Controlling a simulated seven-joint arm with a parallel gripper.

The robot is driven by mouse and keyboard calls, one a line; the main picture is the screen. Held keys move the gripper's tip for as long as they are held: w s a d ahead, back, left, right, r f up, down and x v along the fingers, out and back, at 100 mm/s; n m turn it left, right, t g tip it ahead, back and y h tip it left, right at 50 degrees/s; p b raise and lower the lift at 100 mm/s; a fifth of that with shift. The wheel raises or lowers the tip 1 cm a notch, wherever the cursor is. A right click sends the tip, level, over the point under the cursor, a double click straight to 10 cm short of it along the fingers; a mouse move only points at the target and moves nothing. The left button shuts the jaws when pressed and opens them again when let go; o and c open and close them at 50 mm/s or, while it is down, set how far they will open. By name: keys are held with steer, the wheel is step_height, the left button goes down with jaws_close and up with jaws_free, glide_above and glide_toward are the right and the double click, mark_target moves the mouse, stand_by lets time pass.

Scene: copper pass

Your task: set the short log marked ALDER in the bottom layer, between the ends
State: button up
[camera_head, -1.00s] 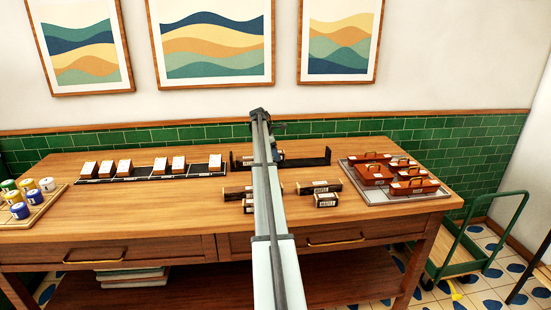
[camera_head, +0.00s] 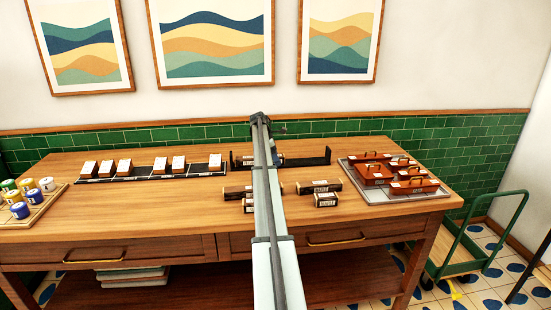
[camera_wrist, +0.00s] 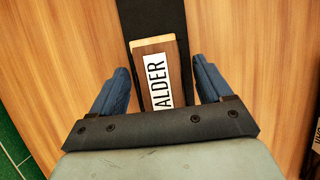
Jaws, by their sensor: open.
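The short wooden log marked ALDER (camera_wrist: 157,80) lies flat along the black base of the rack (camera_wrist: 150,15) in the wrist view, its white label facing up. My gripper (camera_wrist: 160,65) is open, with one blue finger on each side of the log and a visible gap to both. In the head view the black rack (camera_head: 305,162) has a raised end at left and at right.
Several dark logs (camera_head: 320,187) lie on the table in front of the rack. A long black strip with white-topped blocks (camera_head: 122,166) is at left. A grey tray with red-brown boxes (camera_head: 440,192) is at right. Coloured pots (camera_head: 47,184) stand at far left.

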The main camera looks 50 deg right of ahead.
steer(key=v, duration=1.2)
steer(key=shift+r, duration=0.15)
steer(key=shift+s+d, duration=0.1)
stand_by(1.1)
